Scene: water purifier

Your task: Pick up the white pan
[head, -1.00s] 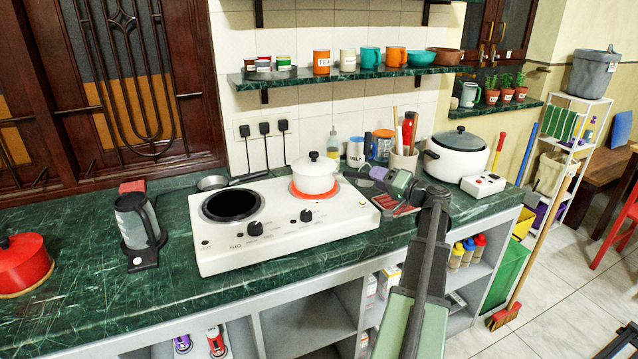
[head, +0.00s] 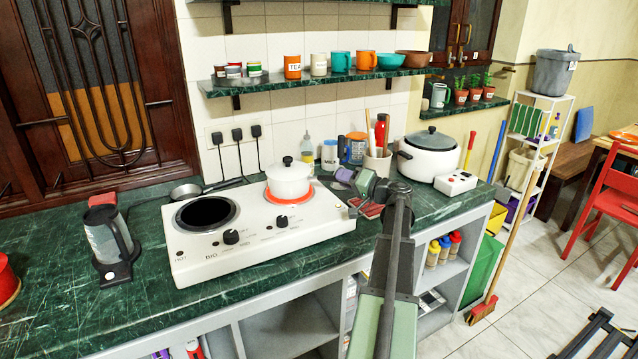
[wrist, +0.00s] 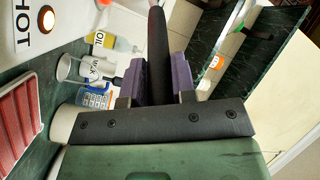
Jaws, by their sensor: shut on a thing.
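The white pan (head: 289,180) is a lidded pot with a black knob. In the head view it is upright over the glowing red right burner (head: 291,197); I cannot tell whether it touches the burner. My gripper (head: 345,177) is at the pan's right side. In the wrist view, the purple fingers of my gripper (wrist: 159,76) are closed on both sides of a black bar, the pan's handle (wrist: 157,45). The pan's body cannot be made out clearly in the wrist view.
The white stove (head: 262,246) stands on the green counter, with an empty left burner (head: 206,213). A kettle (head: 110,245) is to its left. Behind my gripper are a milk container (head: 329,155), a utensil pot (head: 376,164) and a rice cooker (head: 430,157). The shelf (head: 320,80) hangs above.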

